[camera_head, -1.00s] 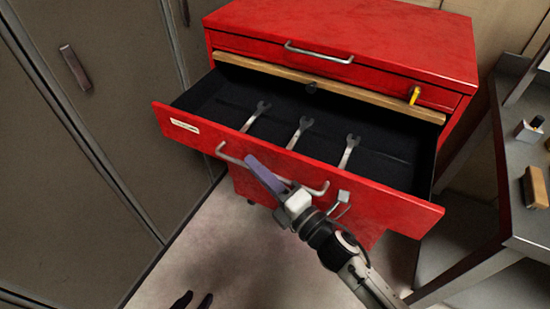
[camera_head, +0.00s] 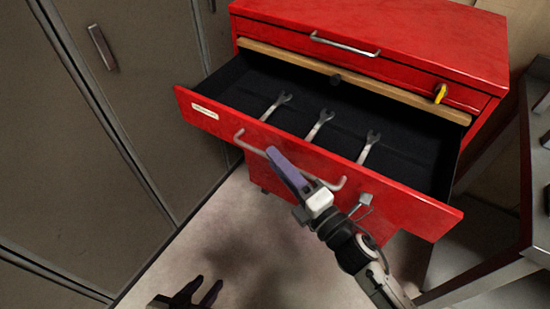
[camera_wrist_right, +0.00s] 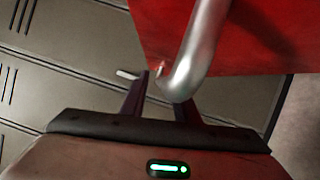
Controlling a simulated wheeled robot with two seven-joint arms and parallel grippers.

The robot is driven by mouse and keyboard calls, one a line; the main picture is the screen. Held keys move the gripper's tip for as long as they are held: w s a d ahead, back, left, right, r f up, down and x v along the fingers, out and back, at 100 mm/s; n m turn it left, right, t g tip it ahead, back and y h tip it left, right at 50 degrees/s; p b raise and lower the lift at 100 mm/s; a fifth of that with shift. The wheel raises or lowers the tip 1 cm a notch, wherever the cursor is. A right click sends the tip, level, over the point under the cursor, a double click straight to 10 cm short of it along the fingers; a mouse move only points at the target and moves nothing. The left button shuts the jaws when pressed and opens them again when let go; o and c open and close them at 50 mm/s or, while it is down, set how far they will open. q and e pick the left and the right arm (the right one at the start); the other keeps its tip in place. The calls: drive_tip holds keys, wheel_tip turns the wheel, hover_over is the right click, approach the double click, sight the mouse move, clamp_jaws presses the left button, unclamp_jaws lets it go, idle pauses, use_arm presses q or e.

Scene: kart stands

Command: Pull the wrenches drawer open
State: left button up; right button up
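The wrenches drawer (camera_head: 310,165) of the red cabinet (camera_head: 400,40) stands pulled far out, with three wrenches (camera_head: 319,126) lying on its dark floor. A small label (camera_head: 205,111) is on its front, too small to read. My right gripper (camera_head: 285,165) is at the drawer's handle (camera_head: 241,139). In the right wrist view its two fingers (camera_wrist_right: 160,98) are apart, and the bend of the metal handle (camera_wrist_right: 200,45) lies by the right finger, with a gap to the left one. My left gripper (camera_head: 200,292) is low in the head view, fingers apart and empty, away from the drawer.
A closed shallower drawer with its own handle (camera_head: 345,45) and a yellow key (camera_head: 440,93) is above. Grey lockers (camera_head: 80,150) stand at the left. Floor (camera_head: 250,240) in front of the drawer is clear.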

drive_tip(key=b+v, duration=0.1)
drive_tip(key=v, duration=0.7)
drive_tip(key=shift+s+d, duration=0.2)
drive_tip(key=shift+s, duration=0.1)
